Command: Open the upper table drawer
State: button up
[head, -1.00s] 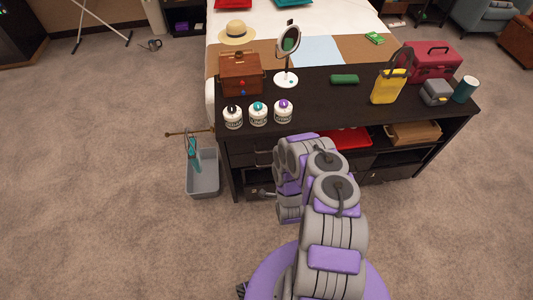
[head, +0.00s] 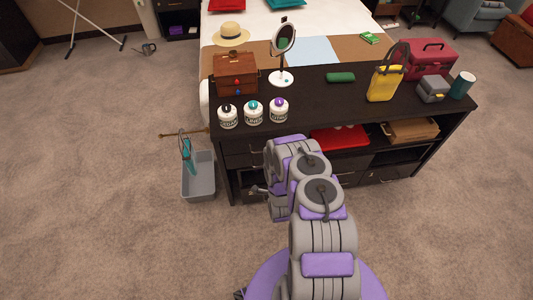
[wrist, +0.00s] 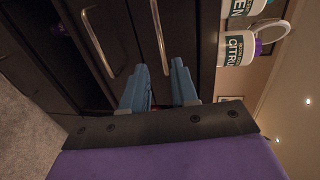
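The dark table (head: 312,95) has drawers in its left front part. The upper drawer's bar handle (head: 256,150) shows in the head view just left of my arm. In the wrist view, which is turned sideways, the upper handle (wrist: 160,35) is a long metal bar on the dark front, and its near end lies between my fingertips. A lower handle (wrist: 97,40) runs beside it. My gripper (wrist: 159,72) is open, its two blue fingers apart on either side of the upper bar's line. Contact cannot be made out. The upper drawer looks closed. My arm hides the gripper in the head view.
White jars (head: 253,113) stand at the table's front left edge, close to the gripper in the wrist view (wrist: 239,48). A grey bin (head: 198,178) stands left of the table. A red item (head: 340,138) lies on the open shelf. Carpet is free in front.

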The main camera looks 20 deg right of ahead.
jog(key=b+x, duration=0.2)
jog(key=x, duration=0.9)
jog(key=shift+w+d+f+b, duration=0.1)
jog(key=shift+w+d+b, duration=0.05)
jog(key=shift+w+b, duration=0.25)
jog(key=shift+s, duration=0.1)
grip_shut()
